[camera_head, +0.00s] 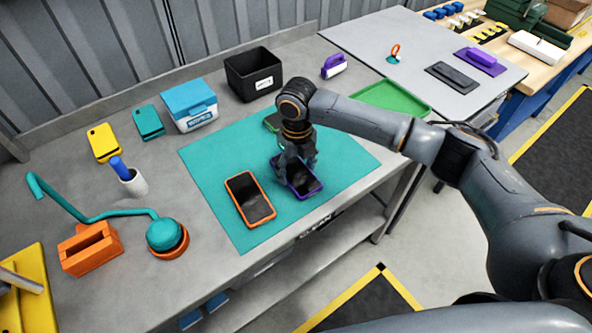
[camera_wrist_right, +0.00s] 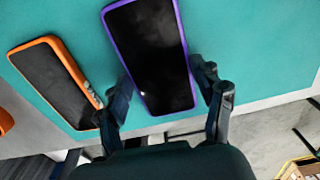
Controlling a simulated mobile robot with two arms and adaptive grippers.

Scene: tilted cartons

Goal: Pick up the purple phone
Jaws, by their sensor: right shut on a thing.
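The purple phone (camera_head: 310,187) has a dark screen and a purple rim. It is at the teal mat (camera_head: 222,165), near the mat's front right part. My right gripper (camera_head: 296,168) reaches down over it and hides its far part. In the right wrist view, the purple phone (camera_wrist_right: 150,52) is between the two fingers of my right gripper (camera_wrist_right: 163,82), which is shut on its long sides. I cannot tell whether the phone is touching the mat. My left gripper is not in view.
An orange phone (camera_head: 250,198) lies left of the purple one, close by; it also shows in the wrist view (camera_wrist_right: 55,82). A black bin (camera_head: 252,75) and a blue-white box (camera_head: 190,104) stand at the back.

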